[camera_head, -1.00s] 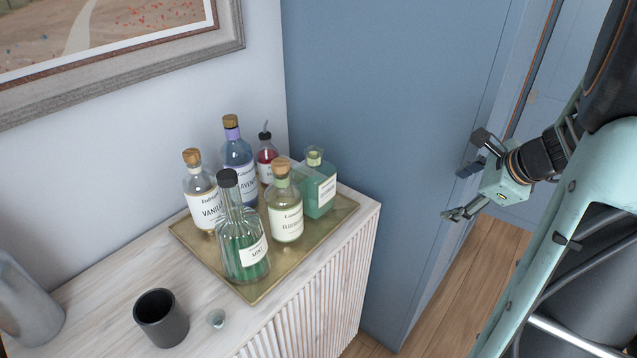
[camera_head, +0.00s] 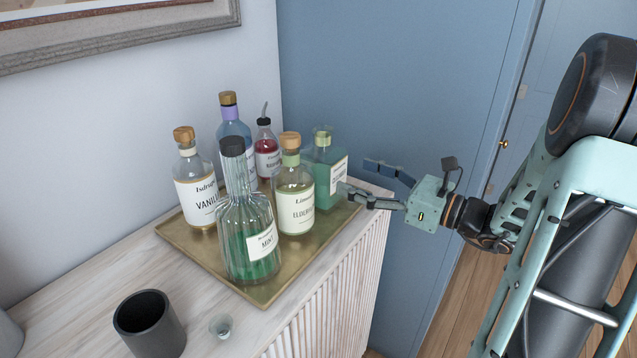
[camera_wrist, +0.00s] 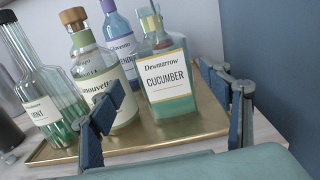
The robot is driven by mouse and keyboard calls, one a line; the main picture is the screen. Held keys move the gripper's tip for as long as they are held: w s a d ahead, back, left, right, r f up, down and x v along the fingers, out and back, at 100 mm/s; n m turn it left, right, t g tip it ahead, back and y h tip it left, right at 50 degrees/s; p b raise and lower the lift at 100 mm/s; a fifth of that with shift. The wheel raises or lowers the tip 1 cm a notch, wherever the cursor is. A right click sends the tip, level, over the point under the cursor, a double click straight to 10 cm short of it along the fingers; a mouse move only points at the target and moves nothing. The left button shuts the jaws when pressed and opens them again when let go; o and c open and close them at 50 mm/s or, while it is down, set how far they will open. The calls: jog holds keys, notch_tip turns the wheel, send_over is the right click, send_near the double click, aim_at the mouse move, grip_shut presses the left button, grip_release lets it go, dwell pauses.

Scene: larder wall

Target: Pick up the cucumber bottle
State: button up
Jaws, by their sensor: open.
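The cucumber bottle (camera_head: 327,172) is a square green-teal bottle with a white label and a pale green neck. It stands upright at the right back of the brass tray (camera_head: 270,282). In the wrist view the cucumber bottle (camera_wrist: 170,92) faces me, its label reading "Dewmarrow CUCUMBER". My gripper (camera_head: 354,178) is open and empty at the right of the bottle. In the wrist view its two fingers (camera_wrist: 165,110) stand apart, with the bottle beyond and between them. I cannot tell whether either finger touches it. The left finger partly covers the elderflower bottle's label.
The elderflower bottle (camera_head: 296,200) stands close left of the cucumber bottle. Mint (camera_head: 246,230), vanilla (camera_head: 196,190), lavender (camera_head: 234,128) and red (camera_head: 266,150) bottles share the tray. A dark cup (camera_head: 150,325) and small glass stopper (camera_head: 222,326) are at the front. A blue wall lies behind.

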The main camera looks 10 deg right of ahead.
aim_at(322, 162)
jog(key=b+x, duration=0.1)
jog(key=x, duration=0.8)
jog(key=shift+w+a+f, duration=0.1)
jog(key=shift+w+f, duration=0.1)
jog(key=shift+w, duration=0.2)
jog(key=c, duration=1.7)
jog(key=shift+r, duration=0.15)
jog(key=shift+c, duration=0.9)
jog(key=shift+r, duration=0.1)
